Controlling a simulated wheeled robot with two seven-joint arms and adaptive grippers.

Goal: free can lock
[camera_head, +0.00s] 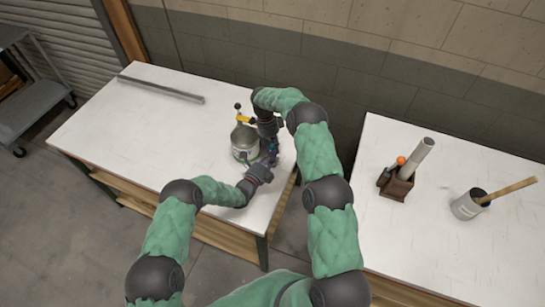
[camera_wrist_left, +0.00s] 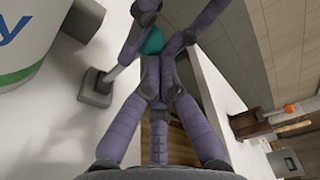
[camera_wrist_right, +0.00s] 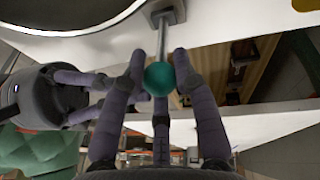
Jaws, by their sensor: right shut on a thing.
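The can (camera_head: 245,143) stands on the left table. My right gripper (camera_wrist_right: 159,70) is shut on this knob. The knob also shows in the left wrist view (camera_wrist_left: 152,40). My left gripper (camera_wrist_left: 158,85) is close beside the right fingers. Its fingers converge, but overlap hides whether they are fully shut.
A metal bar (camera_head: 160,88) lies at the left table's back. A yellow part (camera_head: 245,119) shows behind the can. The right table holds a brown tool holder (camera_head: 397,185) and a grey pot (camera_head: 467,205). The left table's left half is mostly clear.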

